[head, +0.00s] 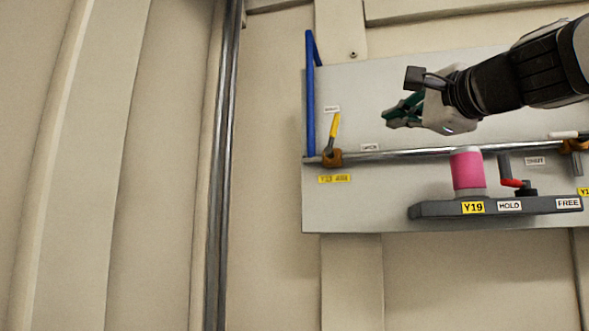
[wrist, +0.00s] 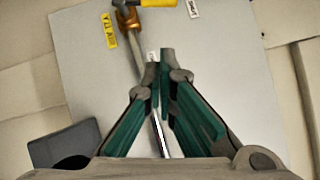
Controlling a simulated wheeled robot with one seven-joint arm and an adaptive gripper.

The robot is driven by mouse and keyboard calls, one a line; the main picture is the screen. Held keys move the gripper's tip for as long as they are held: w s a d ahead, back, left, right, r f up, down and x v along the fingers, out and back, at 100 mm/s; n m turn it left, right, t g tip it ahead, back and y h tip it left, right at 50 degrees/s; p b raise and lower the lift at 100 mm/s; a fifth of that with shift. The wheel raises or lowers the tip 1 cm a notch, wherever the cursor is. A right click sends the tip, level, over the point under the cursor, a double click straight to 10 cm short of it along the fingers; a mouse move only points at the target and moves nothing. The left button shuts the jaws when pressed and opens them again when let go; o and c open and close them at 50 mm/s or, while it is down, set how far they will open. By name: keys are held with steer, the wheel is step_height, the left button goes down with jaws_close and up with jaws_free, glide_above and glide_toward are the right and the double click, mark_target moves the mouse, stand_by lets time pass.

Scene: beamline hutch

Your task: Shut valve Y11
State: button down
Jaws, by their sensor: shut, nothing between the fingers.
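A valve with a yellow lever (head: 334,126) and a brass body (head: 331,158) sits at the left end of the pipe. Its lever stands up, tilted slightly right, below a small white label. The yellow tag (head: 334,179) under it is too blurred to read surely. In the wrist view, its brass body (wrist: 129,18), lever (wrist: 158,3) and tag (wrist: 109,30) are at the top. My gripper (head: 387,117) is shut and empty, right of the lever and apart from it; its fingertips (wrist: 161,57) also show in the wrist view. A second valve (head: 573,146) is cut off at right, its tag unreadable.
A blue upright bar (head: 310,95) stands left of the yellow lever. A dark shelf (head: 490,208) marked Y19 holds a pink cylinder (head: 467,170) and a red-handled lever (head: 512,182). The pipe (head: 410,153) runs across the grey panel (head: 360,85).

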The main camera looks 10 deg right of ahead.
mark_target(335, 126)
steer(key=w+a+r+p, duration=0.2)
steer(key=w+a, duration=0.2)
steer(key=w, duration=0.5)
steer(key=shift+w+a+p, duration=0.3)
steer(key=shift+w+p, duration=0.05)
steer(key=shift+p, duration=0.05)
